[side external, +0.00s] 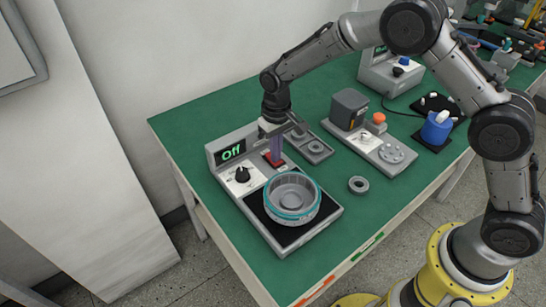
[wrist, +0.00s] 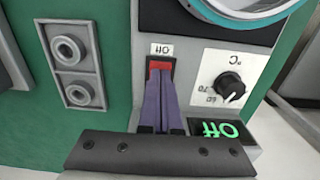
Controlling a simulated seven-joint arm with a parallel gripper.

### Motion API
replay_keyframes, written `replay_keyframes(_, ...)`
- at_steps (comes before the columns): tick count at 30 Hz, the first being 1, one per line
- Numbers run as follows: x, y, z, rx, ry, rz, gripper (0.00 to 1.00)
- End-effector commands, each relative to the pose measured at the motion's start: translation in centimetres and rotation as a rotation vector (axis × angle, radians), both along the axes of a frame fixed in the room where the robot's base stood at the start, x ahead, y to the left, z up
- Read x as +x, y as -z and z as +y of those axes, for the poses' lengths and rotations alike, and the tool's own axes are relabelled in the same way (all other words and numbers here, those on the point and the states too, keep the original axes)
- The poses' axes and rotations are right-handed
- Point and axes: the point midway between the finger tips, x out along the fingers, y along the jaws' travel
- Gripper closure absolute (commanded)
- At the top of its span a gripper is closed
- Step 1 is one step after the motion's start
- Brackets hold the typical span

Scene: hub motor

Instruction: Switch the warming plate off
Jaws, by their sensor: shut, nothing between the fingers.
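The warming plate (side external: 241,203) is a grey unit at the left of the table. Its display (side external: 231,152) shows "Off" in green, and the wrist view shows the same display (wrist: 220,130) upside down. A red switch (wrist: 160,64) sits by a label reading "Off". My gripper (wrist: 163,78) is shut and empty, with its purple fingertips at the switch's near edge. It appears to touch the switch, partly hiding it. In the side external view my gripper (side external: 275,158) points down over the switch. A black temperature knob (wrist: 229,87) sits beside it.
A grey and teal round hub part (side external: 292,198) rests on the black plate surface. A grey two-hole block (side external: 309,148), a loose ring (side external: 358,185) and a fixture with an orange knob (side external: 378,118) lie to the right. The front table area is clear.

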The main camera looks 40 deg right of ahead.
Motion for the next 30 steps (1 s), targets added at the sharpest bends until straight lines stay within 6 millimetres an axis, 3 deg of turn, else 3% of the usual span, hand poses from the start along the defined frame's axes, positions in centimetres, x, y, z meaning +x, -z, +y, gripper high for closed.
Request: replay_keyframes(30,0.0,-6.8,0.0,0.0,0.0,-0.002,1.0)
